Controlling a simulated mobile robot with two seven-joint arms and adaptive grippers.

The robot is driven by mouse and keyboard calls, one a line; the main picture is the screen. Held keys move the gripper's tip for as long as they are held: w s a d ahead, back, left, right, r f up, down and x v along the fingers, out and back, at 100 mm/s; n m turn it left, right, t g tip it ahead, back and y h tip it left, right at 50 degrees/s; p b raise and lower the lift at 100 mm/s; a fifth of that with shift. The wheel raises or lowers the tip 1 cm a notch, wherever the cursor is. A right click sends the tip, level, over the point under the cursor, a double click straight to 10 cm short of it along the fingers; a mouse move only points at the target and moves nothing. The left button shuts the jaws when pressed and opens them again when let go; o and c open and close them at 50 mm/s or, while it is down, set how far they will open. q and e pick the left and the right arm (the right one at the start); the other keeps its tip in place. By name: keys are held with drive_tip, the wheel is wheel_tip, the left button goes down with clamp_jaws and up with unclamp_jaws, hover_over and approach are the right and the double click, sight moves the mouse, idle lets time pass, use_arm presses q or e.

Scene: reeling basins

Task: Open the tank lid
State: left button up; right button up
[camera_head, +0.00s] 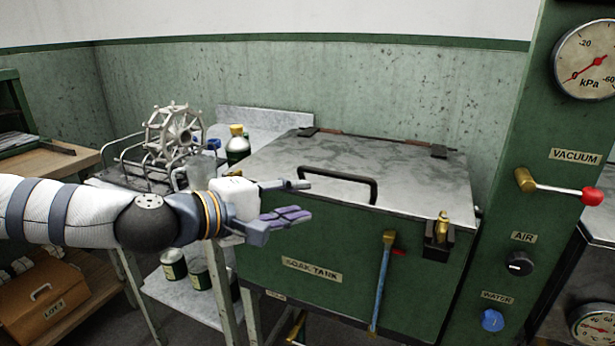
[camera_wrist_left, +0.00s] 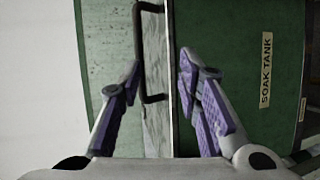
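The soak tank (camera_head: 330,280) is a green box with a worn grey metal lid (camera_head: 400,165), which lies shut. A black bar handle (camera_head: 340,176) stands on the lid near its front edge. A brass latch (camera_head: 441,228) sits at the front right of the tank. My left gripper (camera_head: 300,198) is open and empty, at the tank's front left, left of the handle. In the left wrist view the handle (camera_wrist_left: 139,50) shows ahead, between and beyond the spread purple-padded fingers (camera_wrist_left: 155,75), with no contact visible. My right gripper is not in view.
A green panel with a vacuum gauge (camera_head: 586,62) and a red-tipped lever (camera_head: 590,196) stands right of the tank. A blue-handled lever (camera_head: 382,285) is on the tank front. A side table at left carries a metal reel (camera_head: 174,132) and bottles (camera_head: 237,148).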

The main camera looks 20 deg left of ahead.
sight(332, 175)
use_arm(q)
drive_tip(key=shift+t, duration=0.4)
drive_tip(key=b+x, duration=0.1)
drive_tip(key=x, duration=0.2)
drive_tip(key=r+b+x, duration=0.1)
drive_tip(key=x, duration=0.3)
drive_tip(key=w+a+r+b+x, duration=0.1)
drive_tip(key=x, duration=0.3)
drive_tip(key=shift+s, duration=0.1)
drive_tip(key=shift+w+d+r, duration=0.1)
drive_tip(key=shift+w+r, duration=0.05)
drive_tip(key=shift+w, duration=0.2)
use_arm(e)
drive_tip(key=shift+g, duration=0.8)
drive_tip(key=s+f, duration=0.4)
use_arm(q)
clamp_jaws()
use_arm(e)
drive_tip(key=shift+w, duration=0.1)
